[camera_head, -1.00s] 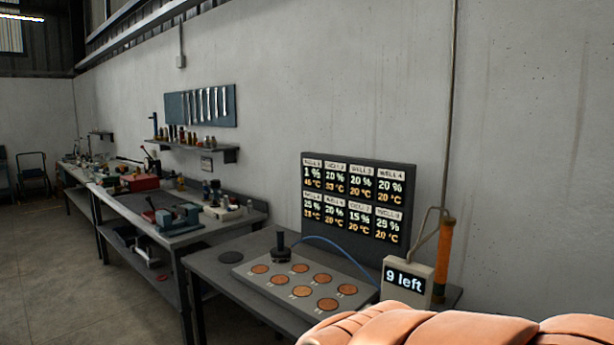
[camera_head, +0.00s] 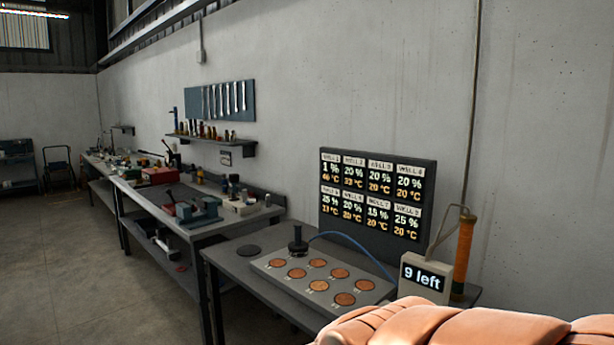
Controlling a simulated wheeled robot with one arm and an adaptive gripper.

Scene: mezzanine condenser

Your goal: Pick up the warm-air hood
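The warm-air hood seems to be the small black piece with an upright knob (camera_head: 298,240). It stands at the back left corner of a light grey plate (camera_head: 268,266) on the near bench, over or beside a well. A thin blue hose (camera_head: 350,240) runs from near it to the right. Several copper-coloured round wells (camera_head: 318,286) show in the plate. A dark wall display (camera_head: 376,192) gives a percentage and a temperature for each well; well 1 reads 1 % and about 46 °C. My gripper is not in view.
A grey box reading "9 left" (camera_head: 425,278) stands right of the plate, with an orange cylinder (camera_head: 464,250) behind it. A cluttered workbench (camera_head: 235,218) continues left. Open floor (camera_head: 75,270) lies at left.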

